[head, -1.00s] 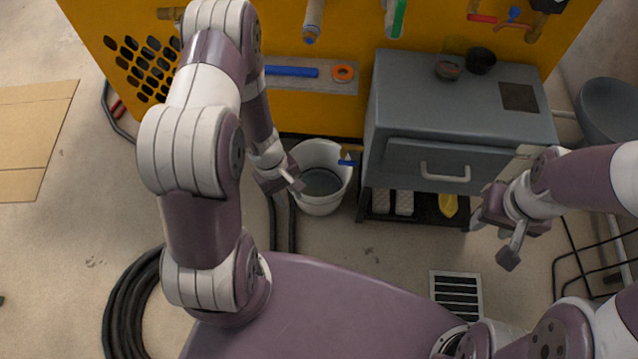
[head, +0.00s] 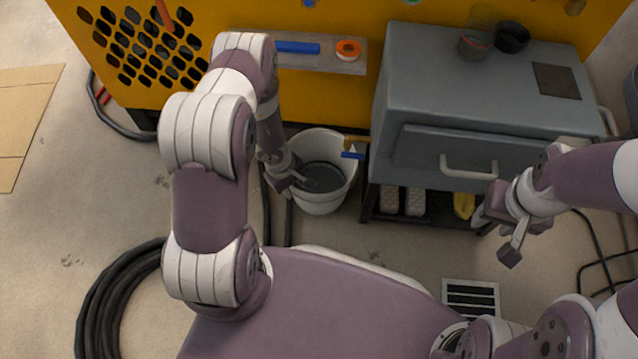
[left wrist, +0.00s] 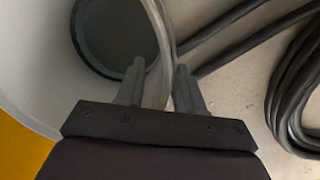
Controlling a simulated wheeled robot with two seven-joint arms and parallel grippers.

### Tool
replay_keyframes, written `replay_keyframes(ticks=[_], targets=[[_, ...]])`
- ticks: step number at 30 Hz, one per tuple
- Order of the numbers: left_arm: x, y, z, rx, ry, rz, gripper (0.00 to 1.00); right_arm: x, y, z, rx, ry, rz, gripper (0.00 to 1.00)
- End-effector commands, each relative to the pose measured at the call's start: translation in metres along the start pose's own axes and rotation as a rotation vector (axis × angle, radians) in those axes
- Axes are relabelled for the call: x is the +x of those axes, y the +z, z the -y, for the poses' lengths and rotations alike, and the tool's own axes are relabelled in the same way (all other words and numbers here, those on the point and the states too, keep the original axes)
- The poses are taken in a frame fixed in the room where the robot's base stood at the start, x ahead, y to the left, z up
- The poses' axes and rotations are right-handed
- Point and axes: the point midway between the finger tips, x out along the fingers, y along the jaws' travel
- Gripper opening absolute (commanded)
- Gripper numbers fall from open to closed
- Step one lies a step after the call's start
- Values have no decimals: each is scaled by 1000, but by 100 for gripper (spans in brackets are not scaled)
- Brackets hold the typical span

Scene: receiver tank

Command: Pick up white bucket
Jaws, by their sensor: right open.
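The white bucket (head: 318,202) stands upright on the floor, left of the grey cabinet, with a dark round bottom inside. My left gripper (head: 294,186) is at the bucket's left rim. In the left wrist view, the bucket (left wrist: 28,62) fills the upper left, and its rim runs between the two fingers of my left gripper (left wrist: 160,82). The fingers look apart, one inside and one outside the wall, with a small gap beside the rim. My right gripper (head: 496,236) is open and empty in front of the cabinet, away from the bucket.
The grey cabinet (head: 480,90) with a drawer handle stands close right of the bucket. The yellow panel (head: 345,108) is behind it. A blue-ended tap (head: 353,155) juts over the bucket's back right rim. Black hose (head: 110,290) lies on the floor at left.

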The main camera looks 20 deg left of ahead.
Motion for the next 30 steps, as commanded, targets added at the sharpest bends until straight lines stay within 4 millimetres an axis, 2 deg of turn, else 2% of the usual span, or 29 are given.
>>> replay_keyframes(ticks=[1, 8, 9, 11, 12, 30], targets=[[6, 0, 0, 0, 1, -1, 37, 5, 0, 0, 0, 0, -1, 43], [4, 0, -1, 0, 1, -1, 37, 3, 0, 0, 0, 0, -1, 43], [4, 0, -1, 0, 1, -1, 24, 3, 0, 0, 0, 0, -1, 43], [4, 0, -1, 0, 1, -1, 5, 3, 0, 0, 0, 0, -1, 43], [4, 0, -1, 0, 1, -1, 0, 3, 0, 0, 0, 0, -1, 43], [4, -1, -2, 0, 3, -2, 0, 3, 0, 0, 0, 0, -1, 43]])
